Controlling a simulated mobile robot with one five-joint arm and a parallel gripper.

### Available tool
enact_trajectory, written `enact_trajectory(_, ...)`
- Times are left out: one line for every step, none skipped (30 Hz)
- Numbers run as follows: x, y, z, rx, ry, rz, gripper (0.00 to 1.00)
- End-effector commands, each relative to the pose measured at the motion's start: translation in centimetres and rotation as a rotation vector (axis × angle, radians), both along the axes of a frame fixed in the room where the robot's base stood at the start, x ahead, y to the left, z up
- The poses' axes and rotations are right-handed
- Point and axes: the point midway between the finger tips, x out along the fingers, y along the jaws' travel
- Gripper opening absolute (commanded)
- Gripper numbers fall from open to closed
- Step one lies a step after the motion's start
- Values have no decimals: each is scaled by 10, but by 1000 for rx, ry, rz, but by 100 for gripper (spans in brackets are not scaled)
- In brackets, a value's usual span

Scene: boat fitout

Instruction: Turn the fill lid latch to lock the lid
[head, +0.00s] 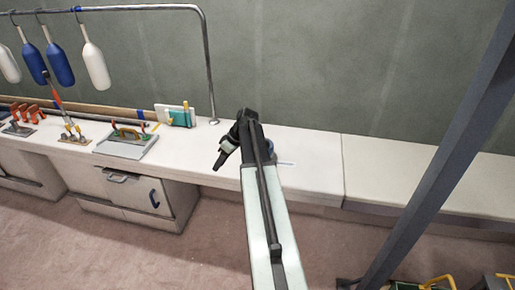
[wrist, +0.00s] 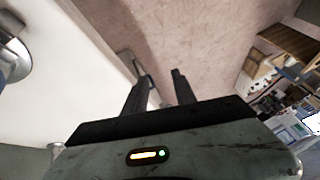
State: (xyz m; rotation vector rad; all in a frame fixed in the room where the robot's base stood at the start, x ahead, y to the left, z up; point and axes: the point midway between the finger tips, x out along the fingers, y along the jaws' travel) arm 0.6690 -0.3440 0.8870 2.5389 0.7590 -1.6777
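My gripper (head: 218,164) hangs over the front edge of the white counter (head: 313,165), left of my arm in the head view. In the wrist view my gripper (wrist: 162,75) has its two dark fingers apart, with pinkish floor showing between them and nothing held. A round silver metal fitting with a blue part (wrist: 14,62) is cut off at the left edge of the wrist view, on the white surface and apart from the fingers. I cannot tell whether it is the fill lid. No latch can be made out; part of the counter is hidden behind my arm.
Fenders (head: 95,66) hang from a metal rail (head: 210,75). A dark slanted post (head: 440,170) crosses the right. The right counter is clear.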

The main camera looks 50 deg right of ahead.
Motion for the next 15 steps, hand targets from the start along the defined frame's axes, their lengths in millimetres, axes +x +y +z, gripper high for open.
enact_trajectory(-3,-65,5,5,-80,6,33)
enact_trajectory(-9,-94,10,2,-131,20,33)
enact_trajectory(-18,-128,15,-5,-193,36,33)
enact_trajectory(-25,-150,19,-13,-234,46,33)
enact_trajectory(-32,-169,22,-22,-270,54,33)
enact_trajectory(-41,-190,26,-34,-311,64,33)
enact_trajectory(-47,-203,28,-43,-337,69,33)
enact_trajectory(-52,-214,30,-50,-358,74,33)
enact_trajectory(-57,-225,32,-59,-380,80,33)
enact_trajectory(-60,-230,34,-65,-393,83,33)
enact_trajectory(-63,-234,34,-69,-401,85,33)
enact_trajectory(-64,-237,35,-72,-408,88,33)
enact_trajectory(-65,-237,35,-73,-410,90,33)
enact_trajectory(-65,-237,35,-74,-410,91,33)
enact_trajectory(-64,-236,35,-74,-411,91,33)
